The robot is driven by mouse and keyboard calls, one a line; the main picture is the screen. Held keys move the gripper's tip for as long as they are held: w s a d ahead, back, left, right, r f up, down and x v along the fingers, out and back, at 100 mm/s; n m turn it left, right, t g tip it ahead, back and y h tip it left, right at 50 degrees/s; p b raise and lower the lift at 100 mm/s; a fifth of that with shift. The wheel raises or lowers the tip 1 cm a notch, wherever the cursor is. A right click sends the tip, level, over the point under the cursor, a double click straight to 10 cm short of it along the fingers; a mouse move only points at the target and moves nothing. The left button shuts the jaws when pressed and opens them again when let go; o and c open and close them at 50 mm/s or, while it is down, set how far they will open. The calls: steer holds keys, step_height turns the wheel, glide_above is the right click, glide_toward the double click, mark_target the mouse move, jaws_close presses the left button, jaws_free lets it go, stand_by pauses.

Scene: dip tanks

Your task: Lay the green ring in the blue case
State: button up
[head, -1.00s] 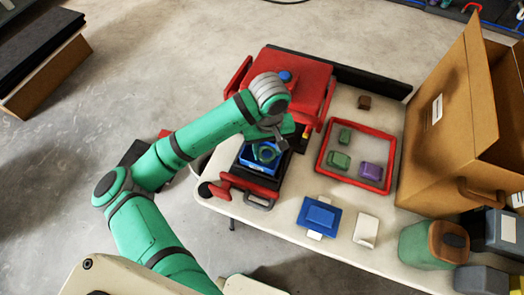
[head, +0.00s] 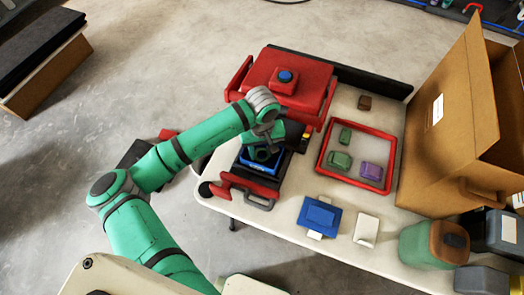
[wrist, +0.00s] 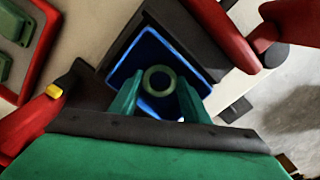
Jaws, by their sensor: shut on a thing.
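The green ring (wrist: 159,80) is held between the two green fingertips of my gripper (wrist: 158,92), which is shut on it. In the wrist view the ring shows over the inside of the blue case (wrist: 196,76). The case sits in a dark frame (wrist: 180,27). In the head view the blue case (head: 258,167) is in the drawer-like front of the red unit, with my gripper (head: 262,146) right above it. I cannot tell whether the ring touches the case floor. My gripper hides part of the case.
The red unit (head: 312,82) with a blue button stands behind. A red-rimmed tray (head: 322,160) with green and purple pieces lies to the right. A blue box (head: 320,216) and white block (head: 366,230) lie in front. A tall cardboard box (head: 440,140) stands at right.

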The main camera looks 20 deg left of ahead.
steer(key=shift+f, duration=0.1)
steer(key=o, duration=1)
steer(key=shift+o, duration=0.2)
step_height(320, 180, up, 12)
stand_by(0.3)
